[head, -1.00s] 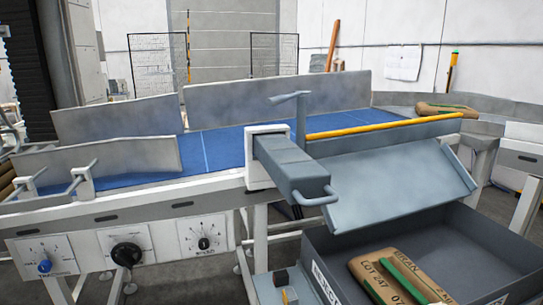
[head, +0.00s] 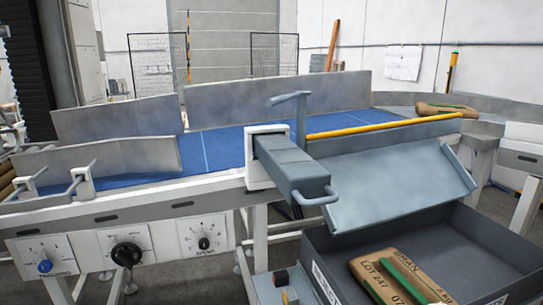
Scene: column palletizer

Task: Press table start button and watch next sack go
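The table is a blue-belted conveyor (head: 225,146) with a white frame. Its front panel carries a blue knob (head: 45,266), a large black knob (head: 127,254) and a small dark knob (head: 204,243), each on a white dial plate. I cannot make out which control is the start button. One brown sack with a green stripe (head: 445,110) lies at the far right end, beyond the yellow bar. Another brown sack with a green strip (head: 405,276) lies in the grey bin. The belt between the guards shows no sack. Neither of my grippers is in view.
A grey handled box (head: 293,172) juts out from the conveyor's front. A sloped grey chute (head: 400,188) leads down to the grey bin (head: 440,238) at the lower right. Mesh fencing (head: 158,65) stands behind.

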